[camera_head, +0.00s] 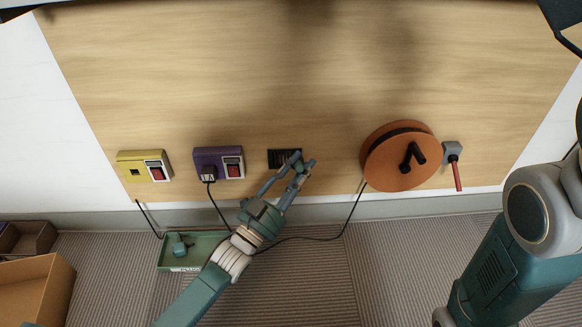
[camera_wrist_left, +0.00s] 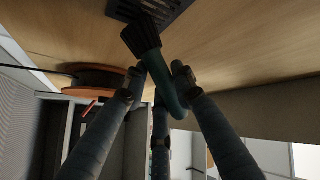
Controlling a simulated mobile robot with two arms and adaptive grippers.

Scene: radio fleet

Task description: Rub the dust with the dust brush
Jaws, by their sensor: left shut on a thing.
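The dust brush (camera_wrist_left: 142,38), with a teal curved handle and dark bristles, is held in my left gripper (camera_wrist_left: 160,75). In the head view my left gripper (camera_head: 302,168) is at a black slotted vent (camera_head: 277,159) on the wooden panel. In the left wrist view the bristles are close to the vent (camera_wrist_left: 170,8); I cannot tell whether they touch it. No dust can be made out. My right arm shows at the right of the head view, but its gripper is not in view.
On the panel are a yellow switch box (camera_head: 130,159), a purple switch box (camera_head: 206,155), an orange cable reel (camera_head: 383,177) and a grey box with a red lever (camera_head: 457,172). A green tray (camera_head: 170,256) lies below, with cardboard boxes (camera_head: 40,285) at left.

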